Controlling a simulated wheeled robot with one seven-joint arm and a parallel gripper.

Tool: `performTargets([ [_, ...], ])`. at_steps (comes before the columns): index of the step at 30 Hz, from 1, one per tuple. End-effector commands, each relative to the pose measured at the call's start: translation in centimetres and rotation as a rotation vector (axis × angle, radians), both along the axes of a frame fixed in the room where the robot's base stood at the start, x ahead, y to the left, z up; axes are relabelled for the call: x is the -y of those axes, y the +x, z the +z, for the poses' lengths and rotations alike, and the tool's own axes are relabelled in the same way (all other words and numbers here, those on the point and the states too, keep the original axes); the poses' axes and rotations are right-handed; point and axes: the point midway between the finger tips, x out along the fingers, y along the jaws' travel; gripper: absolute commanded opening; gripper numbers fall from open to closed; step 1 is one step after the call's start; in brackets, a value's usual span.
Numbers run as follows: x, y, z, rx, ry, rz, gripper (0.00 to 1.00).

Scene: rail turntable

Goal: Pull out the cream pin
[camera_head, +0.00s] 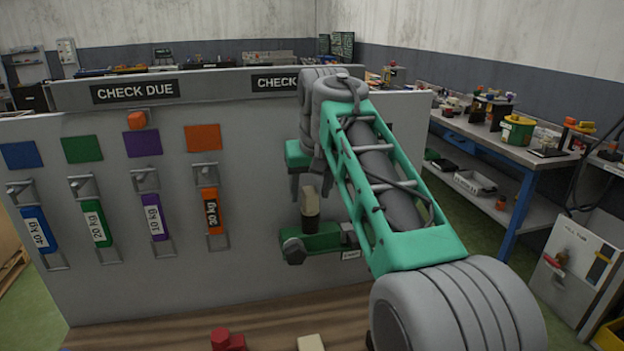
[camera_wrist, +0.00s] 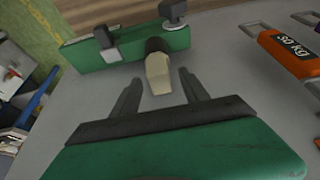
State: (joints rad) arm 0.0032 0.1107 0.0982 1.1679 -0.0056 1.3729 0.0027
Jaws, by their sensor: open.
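The cream pin (camera_head: 311,202) stands upright in a green bracket (camera_head: 322,241) on the grey panel. In the wrist view the cream pin (camera_wrist: 158,76) has a dark collar at its base, where it meets the green bracket (camera_wrist: 100,50). My gripper (camera_head: 308,190) is open in front of the panel, just above the pin. In the wrist view the two dark fingers of my gripper (camera_wrist: 163,84) are apart, one on each side of the pin's free end. The fingers do not appear to touch it. The pin's lower part is hidden in the bracket.
Hanging scales, including an orange one (camera_head: 213,210) marked 30 kg, are on the panel (camera_head: 260,185) to the left. A wooden surface (camera_head: 180,325) with a red block (camera_head: 227,340) and a cream block (camera_head: 310,342) lies below. A workbench (camera_head: 520,150) stands at right.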

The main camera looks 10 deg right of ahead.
Motion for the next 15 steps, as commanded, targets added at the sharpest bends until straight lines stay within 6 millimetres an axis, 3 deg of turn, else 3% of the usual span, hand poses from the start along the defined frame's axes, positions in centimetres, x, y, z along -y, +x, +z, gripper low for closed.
performTargets([
  [3,-0.01,0.34,-0.92,0.0,0.0,0.0,0.53],
  [10,0.0,0.45,-1.06,0.001,0.0,0.0,0.53],
  [15,0.0,0.44,-1.04,0.001,0.0,0.0,0.4],
])
